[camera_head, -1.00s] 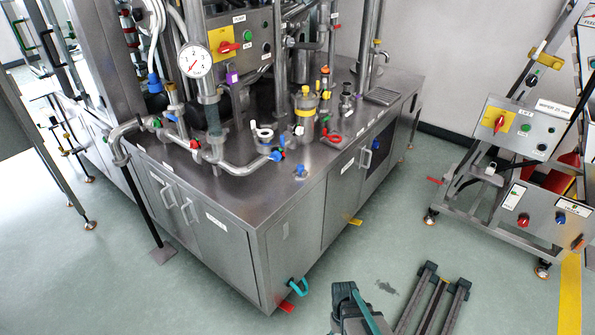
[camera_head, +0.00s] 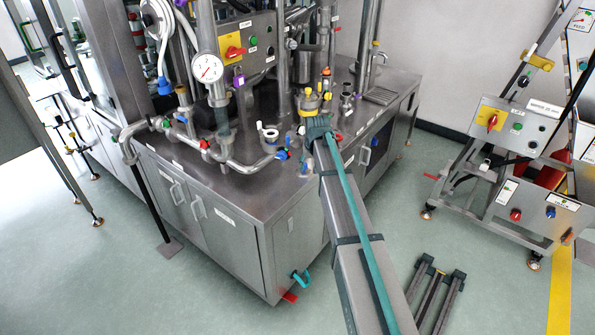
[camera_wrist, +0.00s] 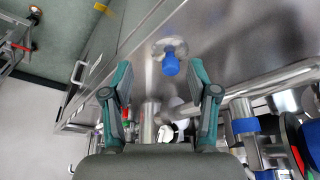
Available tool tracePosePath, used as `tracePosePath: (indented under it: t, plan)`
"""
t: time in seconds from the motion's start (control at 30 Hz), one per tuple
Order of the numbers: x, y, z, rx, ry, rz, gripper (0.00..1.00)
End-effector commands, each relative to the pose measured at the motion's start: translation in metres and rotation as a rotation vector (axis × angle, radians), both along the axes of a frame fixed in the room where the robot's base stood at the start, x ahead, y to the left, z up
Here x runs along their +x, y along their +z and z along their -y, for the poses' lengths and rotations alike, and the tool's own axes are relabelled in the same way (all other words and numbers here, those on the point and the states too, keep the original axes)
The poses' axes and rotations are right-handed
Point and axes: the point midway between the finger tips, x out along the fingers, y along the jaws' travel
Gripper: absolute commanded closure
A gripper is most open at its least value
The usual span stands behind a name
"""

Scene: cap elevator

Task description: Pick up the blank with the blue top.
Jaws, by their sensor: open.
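The blank with the blue top (camera_wrist: 171,64) stands on the steel bench top (camera_wrist: 228,45). In the wrist view its blue knob and round metal base show between and slightly beyond my fingertips, nearer the right finger. In the head view it is a small blue spot (camera_head: 304,168) near the bench's front edge, just left of my arm. My gripper (camera_wrist: 160,70) is open and empty, with teal fingers spread on both sides of the knob in the picture. Neither finger visibly touches it. In the head view my arm hides the fingertips.
A pipe with a blue-ended fitting (camera_head: 283,154) lies left of the blank. A steel vessel with a yellow top (camera_head: 309,100) stands behind. A pressure gauge (camera_head: 207,68) rises farther left. In the wrist view, pipes and valves crowd the lower right. Bare bench top surrounds the blank's far side.

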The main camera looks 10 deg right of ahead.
Motion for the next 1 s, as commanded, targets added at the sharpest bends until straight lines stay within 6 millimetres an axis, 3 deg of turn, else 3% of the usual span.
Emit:
tracePosePath:
  t: [0.07,0.17,0.37,0.6,1.0]
  plan:
    - [0.024,0.026,0.0,0.0,0.0,0.028,0.41]
    - [0.041,0.038,0.0,0.0,0.001,0.04,0.41]
    - [0.046,0.024,0.0,0.0,0.001,0.035,0.41]
    - [0.059,-0.008,0.0,0.0,0.001,0.033,0.41]
    - [0.071,-0.035,0.0,0.0,0.001,0.033,0.41]
